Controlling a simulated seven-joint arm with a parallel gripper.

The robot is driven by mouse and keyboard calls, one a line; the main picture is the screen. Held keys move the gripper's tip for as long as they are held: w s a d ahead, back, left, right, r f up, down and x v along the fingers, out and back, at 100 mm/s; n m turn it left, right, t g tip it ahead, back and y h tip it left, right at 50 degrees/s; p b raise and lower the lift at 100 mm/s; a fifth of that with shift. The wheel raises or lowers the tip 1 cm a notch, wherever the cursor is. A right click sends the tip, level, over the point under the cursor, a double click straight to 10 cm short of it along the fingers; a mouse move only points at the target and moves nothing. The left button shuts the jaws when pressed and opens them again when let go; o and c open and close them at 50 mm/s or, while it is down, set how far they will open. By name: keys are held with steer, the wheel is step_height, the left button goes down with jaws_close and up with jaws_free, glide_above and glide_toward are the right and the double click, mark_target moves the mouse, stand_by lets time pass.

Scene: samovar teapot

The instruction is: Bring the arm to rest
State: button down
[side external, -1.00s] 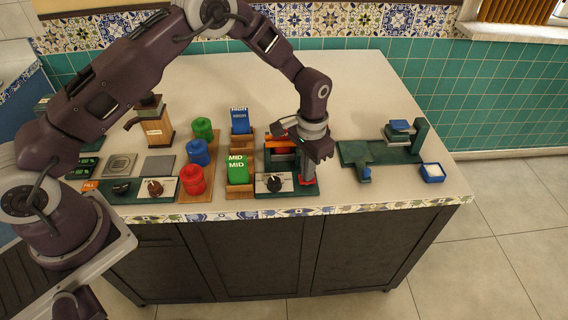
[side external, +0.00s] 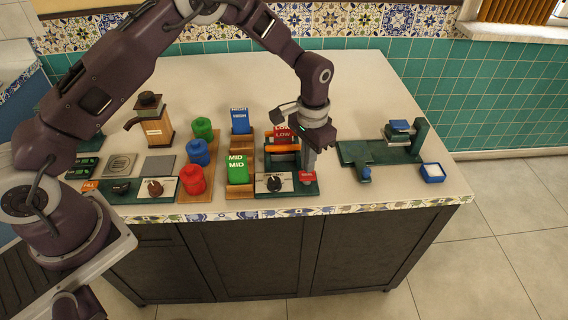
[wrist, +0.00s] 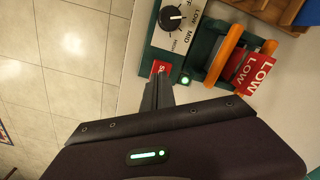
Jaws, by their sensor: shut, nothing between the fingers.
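My gripper (side external: 309,170) is shut and empty. It points down over the front right of a green device (side external: 316,189), just above a red button (side external: 307,177). In the wrist view the closed fingers (wrist: 158,82) are beside the red button (wrist: 160,67), partly covering it; I cannot tell whether they touch it. The device has a black dial (wrist: 173,17) marked OFF, LOW, MID and HIGH, a lit green lamp (wrist: 185,79) and an orange bar (wrist: 223,56). A red LOW packet (side external: 284,136) stands at the device.
Left of the device are a green MID packet (side external: 238,169), a blue packet (side external: 239,120), red (side external: 192,180), blue and green canisters, and a wooden grinder (side external: 154,125). The back of the counter is clear.

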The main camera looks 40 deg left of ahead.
steer(key=shift+r, duration=0.9)
steer(key=s+a+r+n+t, duration=0.15)
steer(key=s+r, duration=0.25)
steer(key=r, duration=0.6)
steer(key=s+a+r+t, duration=0.1)
steer(key=s+a+r, duration=0.25)
steer(key=r, duration=0.65)
steer(key=s+a+r+t, duration=0.1)
steer(key=s+a+r, duration=0.1)
steer(key=s, duration=1)
steer(key=s+a+r+n+t, duration=0.1)
steer(key=s+r+t, duration=0.1)
steer(key=s, duration=1)
steer(key=shift+s+a+r, duration=0.2)
steer(key=shift+a+r, duration=0.2)
steer(key=shift+r, duration=0.25)
